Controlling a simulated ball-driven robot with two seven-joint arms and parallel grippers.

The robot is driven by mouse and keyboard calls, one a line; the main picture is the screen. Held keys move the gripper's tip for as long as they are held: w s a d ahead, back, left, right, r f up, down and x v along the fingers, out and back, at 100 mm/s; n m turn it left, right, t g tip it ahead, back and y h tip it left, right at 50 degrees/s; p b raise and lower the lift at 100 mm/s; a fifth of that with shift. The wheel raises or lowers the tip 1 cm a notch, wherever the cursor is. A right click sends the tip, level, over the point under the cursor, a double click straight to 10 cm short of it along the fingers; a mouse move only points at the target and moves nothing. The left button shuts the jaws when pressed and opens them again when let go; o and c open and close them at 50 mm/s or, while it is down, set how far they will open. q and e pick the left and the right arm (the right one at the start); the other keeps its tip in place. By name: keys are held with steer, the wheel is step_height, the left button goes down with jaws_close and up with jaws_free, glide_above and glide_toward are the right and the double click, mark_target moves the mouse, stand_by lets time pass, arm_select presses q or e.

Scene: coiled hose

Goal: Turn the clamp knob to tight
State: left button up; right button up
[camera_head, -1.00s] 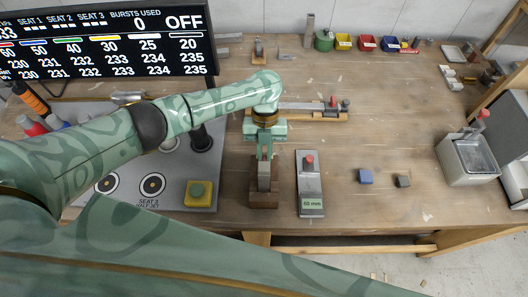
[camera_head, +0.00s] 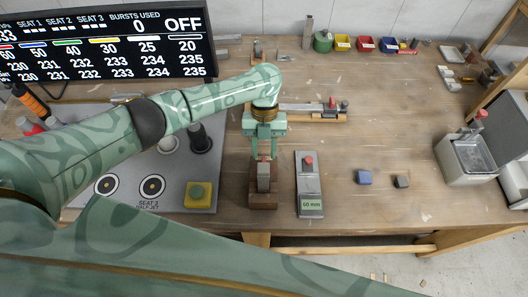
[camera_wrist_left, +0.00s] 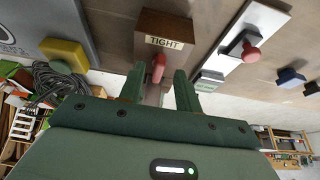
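The clamp is a brown wooden block (camera_head: 262,199) with a grey metal part, standing near the front of the bench. In the left wrist view its block (camera_wrist_left: 163,28) carries a label reading TIGHT. The red clamp knob (camera_wrist_left: 158,68) shows between my left fingers, and its top shows small in the head view (camera_head: 264,158). My left gripper (camera_head: 265,150) is over the clamp from above. In the left wrist view its fingers (camera_wrist_left: 160,88) are apart, one on each side of the knob, with gaps visible. My right gripper is not in view.
A yellow button box (camera_head: 198,194) sits to the left on the seat panel (camera_head: 120,203). A blue block (camera_head: 364,177) and a dark block (camera_head: 402,181) lie further right.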

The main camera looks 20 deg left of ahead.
arm_select(q)
steer(key=p+v, duration=0.2)
steer(key=v, duration=1.2)
steer(key=shift+r, duration=0.2)
